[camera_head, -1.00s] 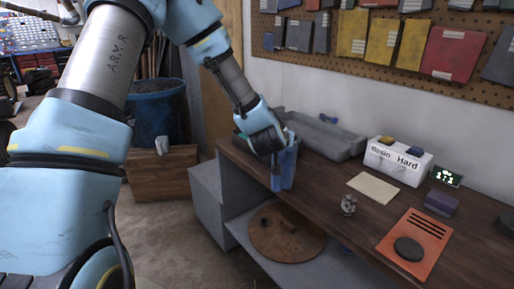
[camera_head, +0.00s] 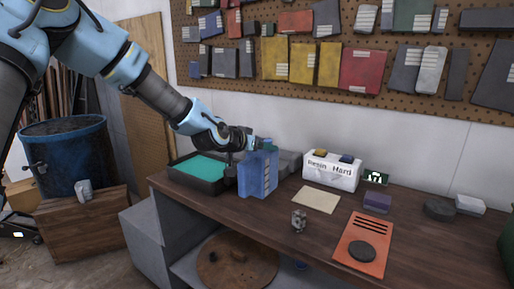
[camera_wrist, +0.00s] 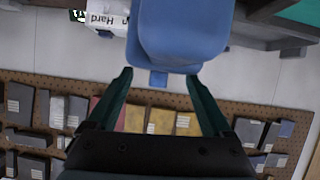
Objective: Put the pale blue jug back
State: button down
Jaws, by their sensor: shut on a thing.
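The pale blue jug (camera_head: 258,174) is upright at the left end of the workbench, in front of a grey block-like thing. I cannot tell whether its base touches the bench top. My gripper (camera_head: 262,144) is at the jug's top and shut on it. In the wrist view the jug (camera_wrist: 180,38) fills the upper middle, with a small blue tab between the two green fingers of my gripper (camera_wrist: 159,77). The exact grip is partly hidden in the head view.
A dark tray with a teal inside (camera_head: 188,181) lies left of the jug. A tan sheet (camera_head: 317,199), a white Resin/Hard box (camera_head: 331,175), a small metal thing (camera_head: 299,221) and an orange board (camera_head: 361,246) lie to the right. A pegboard (camera_head: 350,63) hangs behind.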

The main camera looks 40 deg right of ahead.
aim_at(239, 166)
jog(key=shift+f+b, duration=1.35)
jog(key=shift+f, duration=1.65)
jog(key=shift+f+b, duration=0.55)
jog(key=shift+f, duration=0.05)
grip_release()
jog(key=b+v, duration=0.2)
jog(key=v, duration=0.9)
jog(key=shift+f, duration=0.1)
